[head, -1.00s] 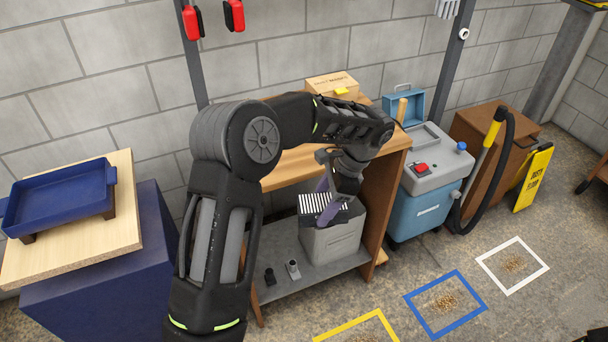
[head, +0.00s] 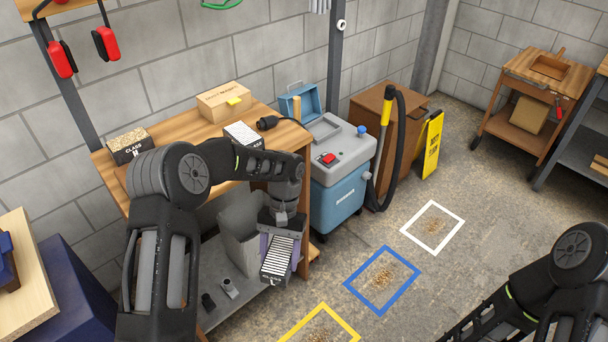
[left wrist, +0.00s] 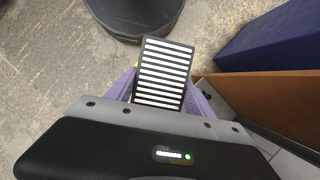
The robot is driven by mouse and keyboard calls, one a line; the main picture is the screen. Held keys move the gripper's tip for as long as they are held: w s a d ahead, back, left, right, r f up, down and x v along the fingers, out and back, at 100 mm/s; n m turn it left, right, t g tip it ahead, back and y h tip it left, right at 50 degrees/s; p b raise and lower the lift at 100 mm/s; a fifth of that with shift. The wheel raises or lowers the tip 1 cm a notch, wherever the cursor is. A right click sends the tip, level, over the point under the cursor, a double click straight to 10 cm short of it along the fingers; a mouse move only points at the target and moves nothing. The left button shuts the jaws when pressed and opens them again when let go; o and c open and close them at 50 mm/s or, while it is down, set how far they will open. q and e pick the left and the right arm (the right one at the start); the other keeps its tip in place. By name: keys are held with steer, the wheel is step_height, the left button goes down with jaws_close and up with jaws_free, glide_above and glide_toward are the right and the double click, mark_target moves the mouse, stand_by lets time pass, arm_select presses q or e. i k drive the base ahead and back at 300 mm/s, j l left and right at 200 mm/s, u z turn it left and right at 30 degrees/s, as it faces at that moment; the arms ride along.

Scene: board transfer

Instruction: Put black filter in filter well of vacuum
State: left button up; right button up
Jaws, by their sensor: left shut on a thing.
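My left gripper (head: 281,247) is shut on a black-framed filter (head: 276,262) with white pleats and lettering on its side. The filter hangs tilted in front of the workbench, clear of the grey bin. In the left wrist view the same filter (left wrist: 162,73) sits between the purple fingers, pleats facing the camera. The blue and grey vacuum (head: 340,190) stands right of the workbench, beyond the gripper. Its grey top has a shallow recess, a red switch (head: 327,159) and a blue cap (head: 361,130). I cannot tell whether the recess is the filter well. My right gripper is out of view.
The workbench (head: 190,190) carries another white-pleated filter (head: 243,136), a tan-topped filter (head: 128,146) and a cardboard box (head: 224,101). The grey bin (head: 238,240) stands on its lower shelf. A brown cabinet (head: 384,140) and yellow sign (head: 431,145) stand beyond the vacuum. Marked floor squares lie in front.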

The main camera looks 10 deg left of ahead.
mark_target(320, 132)
steer(key=z, duration=0.55)
steer(key=i+l, duration=0.1)
steer(key=i, duration=4.1)
steer(key=j+u, duration=0.2)
steer(key=u, duration=1.7)
